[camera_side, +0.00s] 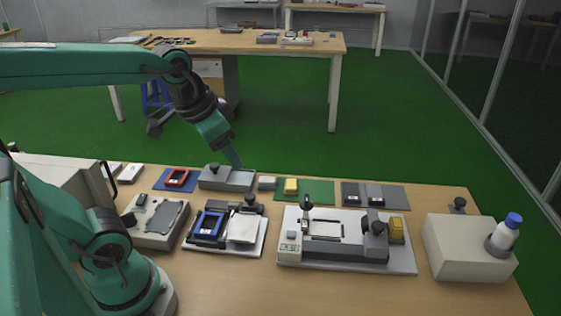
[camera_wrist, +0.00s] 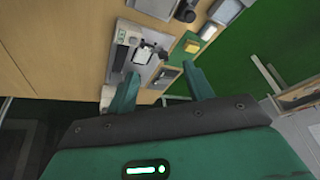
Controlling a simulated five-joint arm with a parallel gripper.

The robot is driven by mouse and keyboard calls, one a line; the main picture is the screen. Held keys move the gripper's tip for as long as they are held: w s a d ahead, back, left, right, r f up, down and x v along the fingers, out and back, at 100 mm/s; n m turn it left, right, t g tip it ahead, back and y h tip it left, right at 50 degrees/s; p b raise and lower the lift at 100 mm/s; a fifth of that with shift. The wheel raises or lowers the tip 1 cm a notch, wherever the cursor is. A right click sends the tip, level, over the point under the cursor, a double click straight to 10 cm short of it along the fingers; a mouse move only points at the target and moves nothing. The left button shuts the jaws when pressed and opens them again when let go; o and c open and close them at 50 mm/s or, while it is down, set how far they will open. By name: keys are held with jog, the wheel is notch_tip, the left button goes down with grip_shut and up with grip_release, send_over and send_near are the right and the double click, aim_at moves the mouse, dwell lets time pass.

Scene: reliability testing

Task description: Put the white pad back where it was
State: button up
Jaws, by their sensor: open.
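A flat off-white square that looks like the white pad (camera_side: 242,229) lies on the right part of a small white-based fixture (camera_side: 205,249), beside a blue frame (camera_side: 208,224), in the side view. My gripper (camera_side: 237,163) is up and behind this fixture, pointing down close above a grey block (camera_side: 222,181); whether it touches the block cannot be told. In the wrist view my gripper (camera_wrist: 161,88) is open, with its fingers apart and nothing seen between them. I cannot clearly pick out the pad in the wrist view.
A larger fixture (camera_side: 345,262) with a black knob stands right of centre. A green mat (camera_side: 317,197) carries a yellow block (camera_side: 291,187). A red frame (camera_side: 177,177) lies at the back left. A beige box (camera_side: 462,253) with a blue-capped bottle (camera_side: 506,234) stands at the right.

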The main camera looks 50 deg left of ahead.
jog(key=shift+n+t, duration=0.4)
jog(key=shift+n, duration=0.3)
jog(key=shift+s+d+f, duration=0.2)
jog(key=shift+s+d, duration=0.05)
jog(key=shift+s, duration=0.4)
jog(key=shift+s+d+f, duration=0.2)
jog(key=shift+s, duration=0.45)
jog(key=shift+s+d+f, duration=0.2)
jog(key=shift+s+d, duration=0.05)
jog(key=shift+s, duration=0.4)
